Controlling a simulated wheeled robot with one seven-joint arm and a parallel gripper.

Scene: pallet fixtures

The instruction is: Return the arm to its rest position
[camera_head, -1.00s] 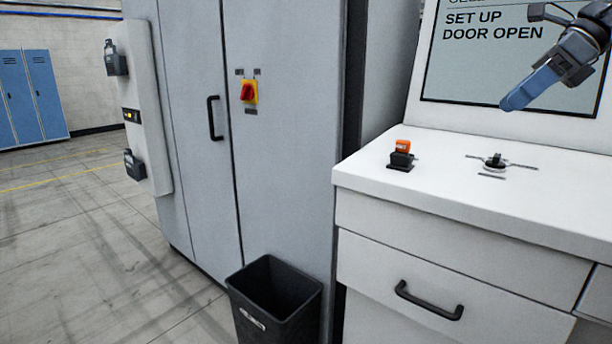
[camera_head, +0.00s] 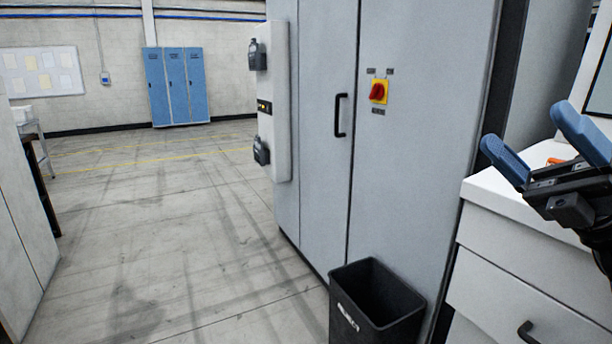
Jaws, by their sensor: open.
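My gripper (camera_head: 535,140) is at the right edge of the head view. Its two blue fingers are spread apart with nothing between them. It is raised in front of the white counter (camera_head: 490,188) and hides much of the counter's top. A small piece of an orange part (camera_head: 555,161) shows behind the fingers. The rest of my arm runs out of the picture at the right.
A grey cabinet (camera_head: 415,165) with a red and yellow switch (camera_head: 378,91) stands left of the counter. A black bin (camera_head: 372,310) stands on the floor before it. Blue lockers (camera_head: 176,88) stand at the far wall. The floor (camera_head: 165,215) at left is clear.

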